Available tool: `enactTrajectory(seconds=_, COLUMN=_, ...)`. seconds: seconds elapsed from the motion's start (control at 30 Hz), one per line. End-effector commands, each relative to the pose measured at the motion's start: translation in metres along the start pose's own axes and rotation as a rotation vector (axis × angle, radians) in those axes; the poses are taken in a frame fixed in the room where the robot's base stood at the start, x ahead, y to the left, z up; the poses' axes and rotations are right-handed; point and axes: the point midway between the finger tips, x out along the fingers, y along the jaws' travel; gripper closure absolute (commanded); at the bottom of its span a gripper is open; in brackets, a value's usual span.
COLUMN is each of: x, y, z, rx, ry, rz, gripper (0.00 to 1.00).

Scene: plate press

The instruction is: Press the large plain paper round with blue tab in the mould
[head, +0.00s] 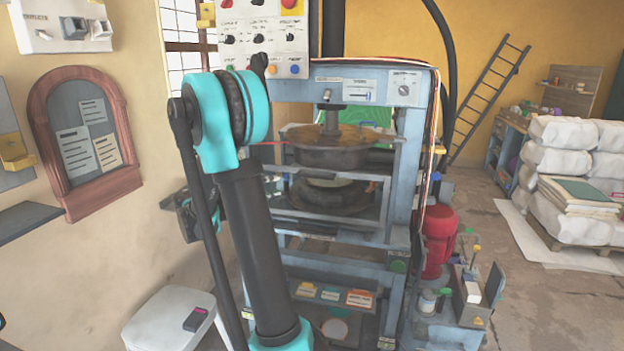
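The press (402,160) is a blue-grey frame in the middle of the head view. Its round, dark brown upper die (330,155) hangs from a ram, above a round lower mould (325,200) behind a guard frame. A gap shows between the two. A paler ring or disc shows at the top of the lower mould; I cannot tell whether it is paper. A pale round thing (335,328) lies low, below the labelled shelf. No blue tab can be made out on either.
A white stool or bin (170,320) stands at lower left. A red cylinder (439,240) and a small cart (460,305) stand right of the press. White sacks (575,150) are stacked further right.

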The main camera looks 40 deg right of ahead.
Motion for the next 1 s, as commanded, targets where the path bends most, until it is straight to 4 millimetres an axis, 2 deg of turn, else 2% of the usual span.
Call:
enactTrajectory(seconds=0.7, x=0.135, y=-0.001, z=0.001, rx=-0.001, ry=-0.001, rz=-0.003, gripper=0.69)
enactTrajectory(seconds=0.9, x=0.156, y=-0.001, z=0.001, rx=-0.001, ry=0.000, rz=-0.003, gripper=0.69)
enactTrajectory(seconds=1.0, x=0.160, y=-0.001, z=0.000, rx=-0.001, ry=0.002, rz=-0.003, gripper=0.69)
